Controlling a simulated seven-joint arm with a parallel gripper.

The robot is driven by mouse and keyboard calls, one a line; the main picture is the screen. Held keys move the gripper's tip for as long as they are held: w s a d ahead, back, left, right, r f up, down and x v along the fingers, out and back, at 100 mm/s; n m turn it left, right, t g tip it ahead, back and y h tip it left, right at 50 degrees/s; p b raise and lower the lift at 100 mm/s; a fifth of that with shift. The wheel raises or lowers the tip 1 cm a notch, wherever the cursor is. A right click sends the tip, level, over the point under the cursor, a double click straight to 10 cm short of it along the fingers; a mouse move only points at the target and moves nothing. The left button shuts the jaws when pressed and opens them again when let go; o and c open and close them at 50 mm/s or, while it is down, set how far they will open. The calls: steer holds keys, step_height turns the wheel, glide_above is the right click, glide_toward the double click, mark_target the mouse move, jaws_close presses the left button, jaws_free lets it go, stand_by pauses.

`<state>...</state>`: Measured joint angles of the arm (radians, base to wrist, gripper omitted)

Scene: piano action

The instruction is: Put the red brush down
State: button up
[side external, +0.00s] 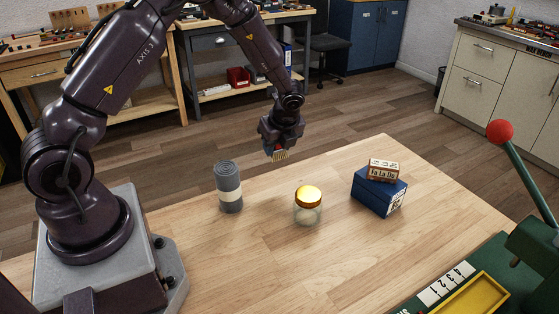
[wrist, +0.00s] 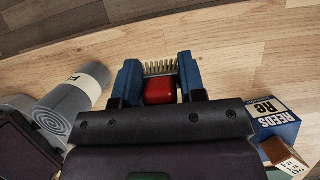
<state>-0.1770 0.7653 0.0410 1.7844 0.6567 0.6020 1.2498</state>
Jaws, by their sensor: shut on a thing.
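The red brush (wrist: 160,91) has a red body and pale bristles. It shows in the wrist view between the two blue fingers of my gripper (wrist: 160,80), which is shut on it. In the side external view my gripper (side external: 279,146) holds the brush (side external: 280,155) near the far edge of the wooden table (side external: 255,250), with the bristles pointing down. The brush looks to be above the table; its exact height I cannot tell.
A grey roll with a pale band (side external: 228,187) stands left on the table. A gold-lidded jar (side external: 307,206) stands mid-table. A blue box (side external: 379,193) with a small brown box (side external: 383,170) on top is at right. A green machine (side external: 500,270) stands front right. Free wood lies between them.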

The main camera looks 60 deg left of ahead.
steer(key=r, duration=0.2)
steer(key=m+t+h, duration=0.3)
steer(key=m+t, duration=0.1)
steer(key=m, duration=0.9)
glide_above(335, 165)
steer(key=s, duration=0.2)
steer(key=f, duration=0.4)
steer(key=d+f, duration=0.1)
steer(key=f, duration=0.1)
steer(key=shift+f, duration=0.3)
steer(key=shift+w+a+f, duration=0.1)
steer(key=shift+w+f, duration=0.15)
steer(key=shift+f, duration=1.55)
steer(key=shift+f, duration=0.15)
steer(key=o, duration=0.9)
